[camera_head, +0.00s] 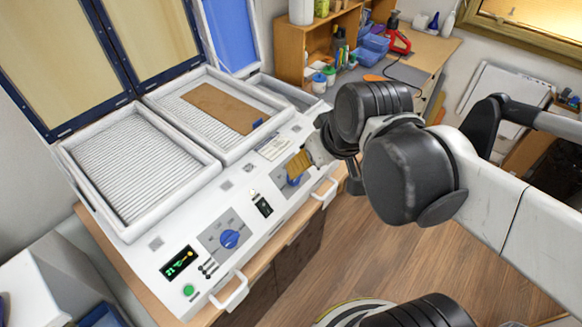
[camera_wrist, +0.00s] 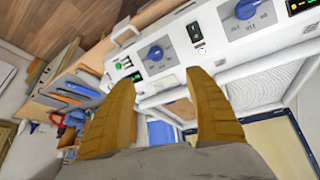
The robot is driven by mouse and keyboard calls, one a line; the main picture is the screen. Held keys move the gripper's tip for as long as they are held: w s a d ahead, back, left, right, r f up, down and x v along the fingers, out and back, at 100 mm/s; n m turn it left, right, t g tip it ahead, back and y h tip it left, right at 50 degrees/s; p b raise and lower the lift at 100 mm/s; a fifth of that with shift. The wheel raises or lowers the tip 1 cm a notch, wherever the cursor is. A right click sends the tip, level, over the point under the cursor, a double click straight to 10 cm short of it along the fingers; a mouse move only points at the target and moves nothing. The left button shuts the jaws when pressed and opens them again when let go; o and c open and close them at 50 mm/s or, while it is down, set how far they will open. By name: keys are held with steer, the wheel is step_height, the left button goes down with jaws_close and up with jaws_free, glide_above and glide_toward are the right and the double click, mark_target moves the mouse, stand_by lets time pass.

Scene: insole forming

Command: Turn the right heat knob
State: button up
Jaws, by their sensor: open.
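The right heat knob (camera_head: 295,181) is blue and sits on a grey dial plate on the front panel of a white forming machine (camera_head: 172,243). In the wrist view the same knob (camera_wrist: 156,52) shows fully, ahead of and between my fingertips. My gripper (camera_head: 298,163) has tan fingers and is open and empty. In the head view it partly covers the knob. In the wrist view my gripper (camera_wrist: 161,78) shows a gap between its fingers, and they appear apart from the knob.
A second blue knob (camera_head: 230,238) is on the left of the panel, with a black switch (camera_head: 263,207) between the knobs. White handles (camera_head: 231,291) stick out in front. A brown sheet (camera_head: 222,108) lies on the right bed. A cluttered workbench (camera_head: 425,50) stands behind.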

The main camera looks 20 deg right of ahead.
steer(key=w+f+n+b, duration=0.1)
steer(key=w+f, duration=0.2)
steer(key=f, duration=0.2)
steer(key=w+f+n+g+y+b, duration=0.1)
steer(key=w+f+b, duration=0.1)
steer(key=w+f, duration=0.2)
steer(key=w+d+f+n+g+b, duration=0.1)
steer(key=w+f, duration=0.3)
steer(key=f, duration=0.4)
steer(key=shift+f+n+y+b, duration=0.25)
steer(key=shift+n+y+b, duration=0.05)
steer(key=shift+n+b, duration=0.35)
steer(key=shift+s, duration=0.1)
steer(key=shift+c, duration=0.2)
steer(key=c, duration=1.1)
